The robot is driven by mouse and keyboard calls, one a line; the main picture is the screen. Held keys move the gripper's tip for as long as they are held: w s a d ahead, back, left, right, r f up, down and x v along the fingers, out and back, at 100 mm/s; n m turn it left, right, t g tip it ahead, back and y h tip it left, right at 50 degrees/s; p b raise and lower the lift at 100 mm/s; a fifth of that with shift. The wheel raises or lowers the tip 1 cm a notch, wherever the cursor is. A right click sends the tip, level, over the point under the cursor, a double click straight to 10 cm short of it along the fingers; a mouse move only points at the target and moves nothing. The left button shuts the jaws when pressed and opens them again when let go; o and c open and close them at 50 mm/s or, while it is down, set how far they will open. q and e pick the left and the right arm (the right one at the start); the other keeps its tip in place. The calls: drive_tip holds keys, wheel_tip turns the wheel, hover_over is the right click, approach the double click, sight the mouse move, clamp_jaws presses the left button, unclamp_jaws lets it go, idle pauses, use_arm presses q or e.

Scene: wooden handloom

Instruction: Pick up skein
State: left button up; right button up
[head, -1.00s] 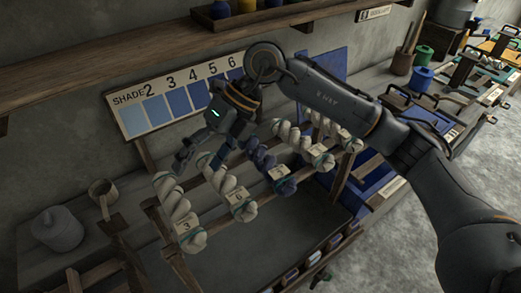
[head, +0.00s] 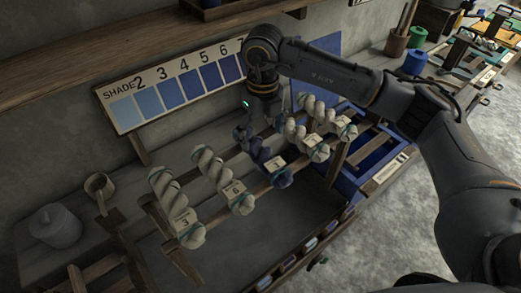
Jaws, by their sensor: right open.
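Several twisted skeins hang over a wooden rack (head: 210,217). A dark blue skein (head: 277,172) with a numbered tag hangs in the middle. To its left are two cream skeins, one tagged 3 (head: 163,185) and one tagged 6 (head: 208,165). To its right are two more cream skeins, a nearer one (head: 298,135) and a farther one (head: 318,110). My right gripper (head: 250,132) is open and points down at the upper end of the dark blue skein. Its dark fingers blend with the skein, so I cannot tell whether they touch. My left gripper is out of view.
A shade board (head: 128,86) with blue swatches leans behind the rack, under a wooden shelf (head: 90,62). A blue tray (head: 345,183) lies right of the rack. Spools (head: 416,62) stand at the back right.

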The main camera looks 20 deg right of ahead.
sight(260, 148)
drive_tip(key=shift+f+p, duration=0.35)
drive_tip(key=shift+f, duration=0.05)
drive_tip(key=f, duration=0.1)
drive_tip(key=f+p, duration=0.1)
drive_tip(key=f, duration=0.1)
drive_tip(key=shift+a+f+p, duration=0.25)
drive_tip(key=shift+f+p, duration=0.05)
drive_tip(key=shift+p, duration=0.05)
drive_tip(key=shift+f, duration=0.4)
drive_tip(key=shift+c, duration=0.4)
drive_tip(key=c, duration=1.3)
drive_tip(key=shift+r, duration=0.15)
